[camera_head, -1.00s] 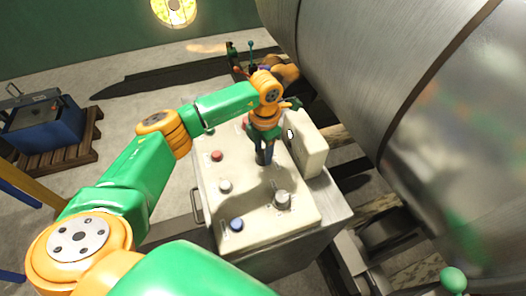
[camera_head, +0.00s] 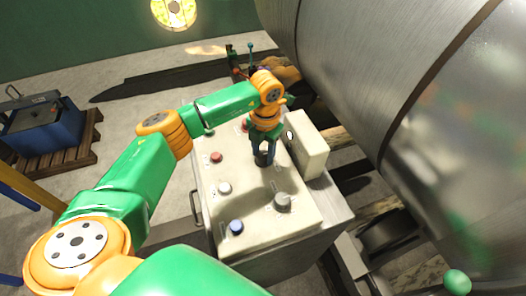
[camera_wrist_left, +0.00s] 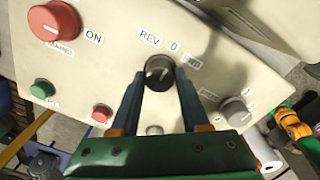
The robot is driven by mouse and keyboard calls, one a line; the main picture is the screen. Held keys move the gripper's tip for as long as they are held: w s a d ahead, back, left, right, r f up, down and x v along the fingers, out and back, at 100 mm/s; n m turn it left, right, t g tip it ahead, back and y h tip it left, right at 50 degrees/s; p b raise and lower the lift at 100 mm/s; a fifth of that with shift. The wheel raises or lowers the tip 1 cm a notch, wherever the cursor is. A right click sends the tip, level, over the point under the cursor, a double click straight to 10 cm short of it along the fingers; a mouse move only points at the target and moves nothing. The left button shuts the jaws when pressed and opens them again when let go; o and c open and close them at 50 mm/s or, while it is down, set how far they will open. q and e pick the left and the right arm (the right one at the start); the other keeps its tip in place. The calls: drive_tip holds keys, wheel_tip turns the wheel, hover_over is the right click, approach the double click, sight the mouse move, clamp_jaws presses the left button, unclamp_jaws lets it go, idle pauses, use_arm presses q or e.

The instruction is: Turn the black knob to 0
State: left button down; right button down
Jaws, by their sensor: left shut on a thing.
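The black knob (camera_wrist_left: 159,72) sits on the cream control panel between the labels REV, 0 and FWD. A pale pointer mark shows on its top, but I cannot tell exactly which label it points at. My left gripper (camera_wrist_left: 160,84) is shut on the black knob, one finger on each side of it. In the head view my left gripper (camera_head: 263,157) reaches down onto the panel from above, and its fingers partly hide the knob. My right gripper is not in view.
A large red button (camera_wrist_left: 54,22) is near. A big metal cylinder (camera_head: 350,60) stands right.

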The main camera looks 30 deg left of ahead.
sight(264, 155)
use_arm(q)
drive_tip(key=shift+c, duration=1.9)
unclamp_jaws()
drive_tip(key=shift+w+r, duration=0.1)
drive_tip(key=shift+r, duration=0.25)
wheel_tip(264, 155, up, 6)
drive_tip(key=shift+d+r+b, duration=0.15)
drive_tip(key=shift+r+b, duration=0.1)
drive_tip(key=shift+b, duration=0.85)
